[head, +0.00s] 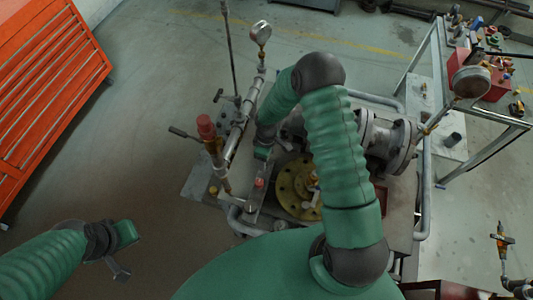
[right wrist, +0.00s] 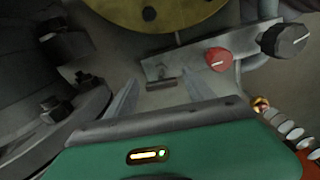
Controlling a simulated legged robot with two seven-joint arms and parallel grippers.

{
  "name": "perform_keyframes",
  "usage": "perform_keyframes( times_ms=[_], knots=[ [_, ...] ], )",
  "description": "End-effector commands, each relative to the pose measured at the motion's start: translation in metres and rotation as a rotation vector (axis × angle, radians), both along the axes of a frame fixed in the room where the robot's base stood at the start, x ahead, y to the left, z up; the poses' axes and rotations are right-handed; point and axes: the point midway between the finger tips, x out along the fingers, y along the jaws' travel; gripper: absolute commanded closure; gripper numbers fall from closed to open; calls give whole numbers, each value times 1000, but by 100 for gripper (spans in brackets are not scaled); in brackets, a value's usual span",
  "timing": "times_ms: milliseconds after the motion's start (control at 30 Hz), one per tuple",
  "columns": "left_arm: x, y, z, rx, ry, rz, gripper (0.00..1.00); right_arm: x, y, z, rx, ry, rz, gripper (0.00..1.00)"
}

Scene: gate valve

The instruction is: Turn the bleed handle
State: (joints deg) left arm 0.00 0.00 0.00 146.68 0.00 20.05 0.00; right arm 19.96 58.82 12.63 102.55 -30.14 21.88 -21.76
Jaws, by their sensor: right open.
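I cannot tell for certain which part is the bleed handle. In the head view a dark lever handle (head: 184,133) sticks out left of a red-capped fitting (head: 206,127), and another small dark handle (head: 218,96) stands above it. A metal plate with a red knob (right wrist: 219,59) and a black knob (right wrist: 285,40) shows in the right wrist view. My right gripper (right wrist: 162,95) is open and empty, with a small dark bar (right wrist: 162,82) on the plate between its fingertips. In the head view my arm partly hides it. My left gripper (head: 120,272) hangs at lower left, away from the valve.
A yellow flange disc (head: 296,186) lies right of the red knob, and pipes and a bolted grey flange (head: 402,145) lie farther right. A pressure gauge (head: 261,32) stands at the back. An orange tool cabinet (head: 48,90) is at left. Floor between cabinet and valve is clear.

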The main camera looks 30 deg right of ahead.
Motion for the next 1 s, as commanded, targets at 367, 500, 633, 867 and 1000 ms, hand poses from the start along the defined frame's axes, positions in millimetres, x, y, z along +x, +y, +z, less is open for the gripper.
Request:
perform_keyframes(
  times_ms=[367, 500, 633, 867, 1000],
  knots=[
    [0, 0, -11, 0, 0, 0, 100, 2, -2, 84, -2, -8, -1, 38],
    [0, 0, -14, 0, 0, 0, 100, 2, -2, 123, -2, -7, -2, 38],
    [0, 0, -16, 0, 0, 0, 100, 2, -2, 150, -1, -5, -1, 38],
    [0, 0, -17, 0, 0, 0, 100, 1, -1, 166, 0, 0, -1, 38],
    [0, 0, -16, 0, 0, 0, 100, 1, -1, 166, 0, 0, 0, 38]
  ],
)
